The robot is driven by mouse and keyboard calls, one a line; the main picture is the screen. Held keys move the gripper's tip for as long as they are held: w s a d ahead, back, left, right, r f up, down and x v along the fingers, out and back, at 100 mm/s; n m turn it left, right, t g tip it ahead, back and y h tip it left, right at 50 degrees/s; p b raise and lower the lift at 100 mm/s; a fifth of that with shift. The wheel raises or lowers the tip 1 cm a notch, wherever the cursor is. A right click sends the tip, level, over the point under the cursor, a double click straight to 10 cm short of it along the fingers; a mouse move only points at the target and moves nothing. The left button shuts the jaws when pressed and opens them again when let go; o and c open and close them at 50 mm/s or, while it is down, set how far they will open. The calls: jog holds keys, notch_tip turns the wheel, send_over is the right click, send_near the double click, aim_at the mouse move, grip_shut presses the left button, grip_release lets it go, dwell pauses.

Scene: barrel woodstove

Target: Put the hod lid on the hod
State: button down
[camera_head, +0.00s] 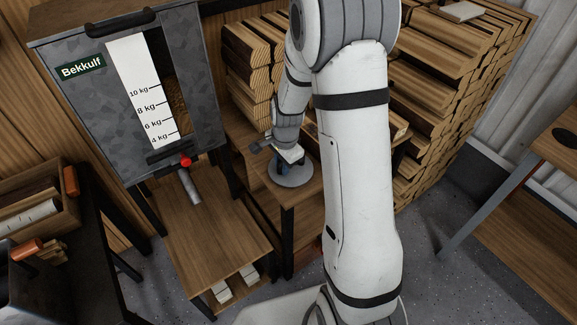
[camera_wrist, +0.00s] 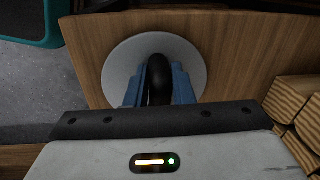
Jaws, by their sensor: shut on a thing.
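The lid (camera_head: 299,179) is a round light grey disc with a black loop handle (camera_wrist: 158,72). My gripper (camera_head: 281,166) has blue fingers on either side of this handle and is shut on it. In the wrist view the disc (camera_wrist: 115,72) lies flat beneath the fingers, over a wooden top (camera_wrist: 230,40). I cannot tell whether it rests on the wood or hangs just above it. I cannot pick out the hod for certain; a dark thing with a teal rim (camera_wrist: 52,30) shows only in part at the wrist view's upper left corner.
A grey hopper (camera_head: 85,95) marked Bekkulf stands at the left, with a red-knobbed spout (camera_head: 187,180) over a low wooden shelf (camera_head: 205,235). Stacked firewood (camera_head: 450,80) rises behind and right. A table (camera_head: 535,215) stands far right. Grey floor (camera_head: 440,265) is open between.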

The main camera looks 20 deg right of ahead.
jog(key=shift+r, duration=0.15)
dwell(0.3)
jog(key=shift+r+p, duration=0.85)
jog(key=shift+r, duration=0.05)
jog(key=shift+r, duration=0.1)
jog(key=shift+r+p, duration=1.9)
jog(key=shift+r, duration=0.45)
jog(key=shift+r, duration=0.1)
